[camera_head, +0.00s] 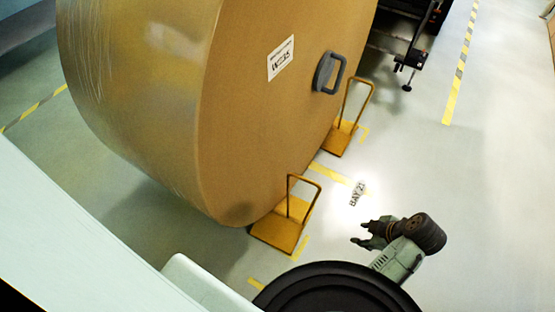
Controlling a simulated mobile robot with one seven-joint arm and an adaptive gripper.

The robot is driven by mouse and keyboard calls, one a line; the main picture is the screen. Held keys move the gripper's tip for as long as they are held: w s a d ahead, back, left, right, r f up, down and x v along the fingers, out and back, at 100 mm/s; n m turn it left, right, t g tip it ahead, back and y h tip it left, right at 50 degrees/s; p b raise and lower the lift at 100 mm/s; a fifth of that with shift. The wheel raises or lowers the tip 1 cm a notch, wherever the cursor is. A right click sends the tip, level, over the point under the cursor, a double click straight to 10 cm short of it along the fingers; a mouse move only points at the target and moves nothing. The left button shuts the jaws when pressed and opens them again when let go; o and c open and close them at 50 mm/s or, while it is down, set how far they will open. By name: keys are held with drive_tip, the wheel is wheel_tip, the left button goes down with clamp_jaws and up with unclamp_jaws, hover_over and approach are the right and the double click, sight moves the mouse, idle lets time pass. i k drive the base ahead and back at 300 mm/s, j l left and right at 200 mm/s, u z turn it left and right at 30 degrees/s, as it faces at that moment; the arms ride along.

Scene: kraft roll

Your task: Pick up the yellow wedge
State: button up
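Two yellow wedges with upright loop handles sit on the floor against the right side of a big kraft roll (270,120). The nearer yellow wedge (278,232) is at the roll's lower front edge. The farther yellow wedge (338,139) is up and to the right of it. My gripper (358,232) is dark, with its two fingers apart and pointing left toward the nearer wedge. It is empty, and a gap separates it from that wedge's handle. The roll hides part of both wedges.
The roll's flat face bears a white label (281,58) and a dark handle (329,73). A dark machine frame (405,55) stands at the top. Yellow floor tape and a "BAY 21" marking (357,194) lie on the pale floor. The floor at right is clear.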

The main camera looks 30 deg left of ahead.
sight(282, 228)
drive_tip(key=i+j, duration=0.1)
drive_tip(key=j, duration=0.3)
drive_tip(key=i+j, duration=0.1)
drive_tip(key=j, duration=0.35)
drive_tip(key=i+j, duration=0.1)
drive_tip(key=j, duration=0.3)
